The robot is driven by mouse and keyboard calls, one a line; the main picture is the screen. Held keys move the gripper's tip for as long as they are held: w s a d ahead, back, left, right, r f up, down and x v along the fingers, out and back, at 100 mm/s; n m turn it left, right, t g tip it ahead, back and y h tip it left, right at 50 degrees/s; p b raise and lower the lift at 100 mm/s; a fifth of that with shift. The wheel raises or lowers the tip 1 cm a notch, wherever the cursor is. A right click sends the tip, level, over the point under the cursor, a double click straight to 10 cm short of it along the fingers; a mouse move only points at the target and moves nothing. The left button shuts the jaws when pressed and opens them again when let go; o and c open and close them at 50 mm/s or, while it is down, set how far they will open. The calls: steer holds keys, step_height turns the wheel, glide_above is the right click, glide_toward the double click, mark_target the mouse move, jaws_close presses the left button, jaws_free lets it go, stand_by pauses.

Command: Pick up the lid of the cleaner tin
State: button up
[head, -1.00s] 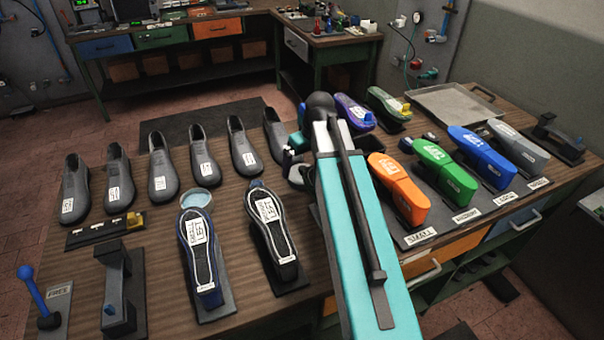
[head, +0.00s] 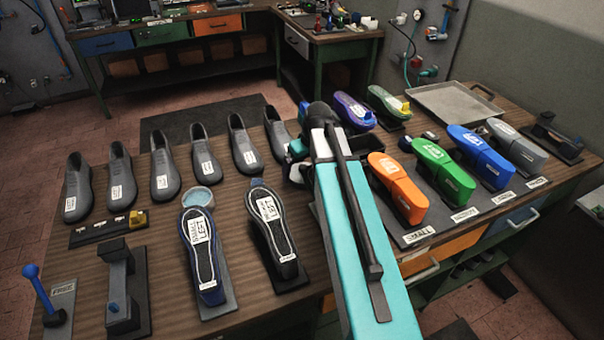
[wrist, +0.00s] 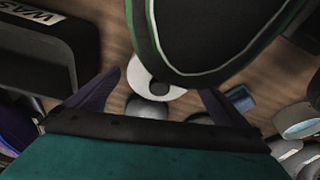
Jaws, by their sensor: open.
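In the wrist view, my gripper (wrist: 160,93) is open, its two dark fingers apart with nothing held. A white disc (wrist: 174,93) with a dark round middle shows between the fingertips; it may be the tin's lid, but I cannot tell for certain. The dark, green-rimmed shape above covers part of it. Grey rounded things lie just below it, near the fingers. In the head view, my arm hides the gripper's tips and what is beneath them. A round tub with a pale blue top (head: 198,197) stands at mid-table; I cannot tell whether it is the cleaner tin.
The green-rimmed shape (wrist: 205,35) hangs close over the fingertips. A black box marked "WAS" (wrist: 40,45) is at left, and a pale-topped round pot (wrist: 303,121) at right. Grey shoes (head: 165,172) and coloured lasts (head: 443,170) crowd the bench (head: 165,270) around my arm.

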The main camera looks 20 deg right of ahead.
mark_target(304, 167)
steer(key=c, duration=0.6)
steer(key=shift+c, duration=0.2)
steer(key=shift+r, duration=0.1)
step_height(304, 167, up, 18)
steer(key=b, duration=0.4)
stand_by(0.3)
stand_by(0.7)
